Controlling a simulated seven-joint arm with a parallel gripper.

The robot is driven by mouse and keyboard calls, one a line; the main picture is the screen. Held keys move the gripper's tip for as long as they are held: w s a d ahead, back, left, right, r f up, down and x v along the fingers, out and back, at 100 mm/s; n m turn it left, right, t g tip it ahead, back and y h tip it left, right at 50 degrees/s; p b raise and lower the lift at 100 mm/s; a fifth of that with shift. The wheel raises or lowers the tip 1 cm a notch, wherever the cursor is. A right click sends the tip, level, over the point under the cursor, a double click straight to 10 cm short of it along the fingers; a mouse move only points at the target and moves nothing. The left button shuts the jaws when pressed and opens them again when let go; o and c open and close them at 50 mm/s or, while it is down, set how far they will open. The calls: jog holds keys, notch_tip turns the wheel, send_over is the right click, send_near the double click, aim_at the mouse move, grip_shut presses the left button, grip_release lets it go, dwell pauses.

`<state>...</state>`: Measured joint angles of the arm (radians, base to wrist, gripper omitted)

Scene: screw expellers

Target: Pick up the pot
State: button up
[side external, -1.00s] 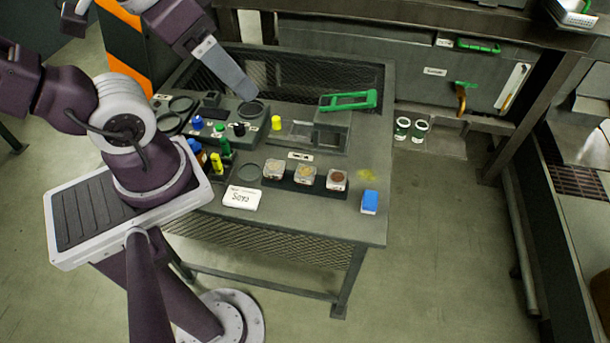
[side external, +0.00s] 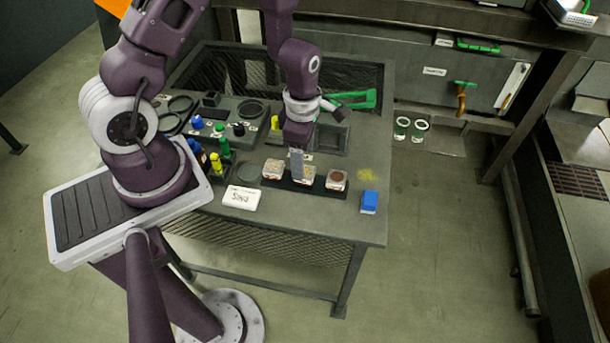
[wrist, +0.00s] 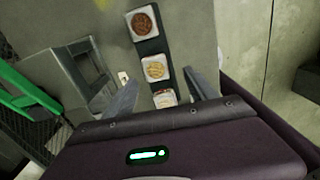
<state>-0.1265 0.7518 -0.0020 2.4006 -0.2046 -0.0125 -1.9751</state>
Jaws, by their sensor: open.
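Three small square clear pots stand in a row on a dark holder on the table. The left pot (side external: 273,170) has pale contents, the middle pot (side external: 309,175) yellowish contents and the right pot (side external: 337,181) brown contents. My gripper (side external: 297,168) points down over the row, partly covering the middle pot. In the wrist view, the open fingers of my gripper (wrist: 163,88) are apart and empty, with the pale pot (wrist: 165,98) and yellowish pot (wrist: 154,68) seen between them. The brown pot (wrist: 145,21) is farther off. I cannot tell the fingertip height exactly.
A white label card (side external: 241,198) and a blue block (side external: 369,202) are near the table's front edge. Small coloured bottles (side external: 216,162) stand to the left. A green-handled item (side external: 358,99) lies behind. The front right of the table (side external: 330,222) is clear.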

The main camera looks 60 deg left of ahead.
aim_at(305, 171)
jog(key=f, duration=0.6)
jog(key=shift+w+a+f, duration=0.15)
jog(key=shift+w+f, duration=0.15)
jog(key=shift+w, duration=0.05)
grip_shut()
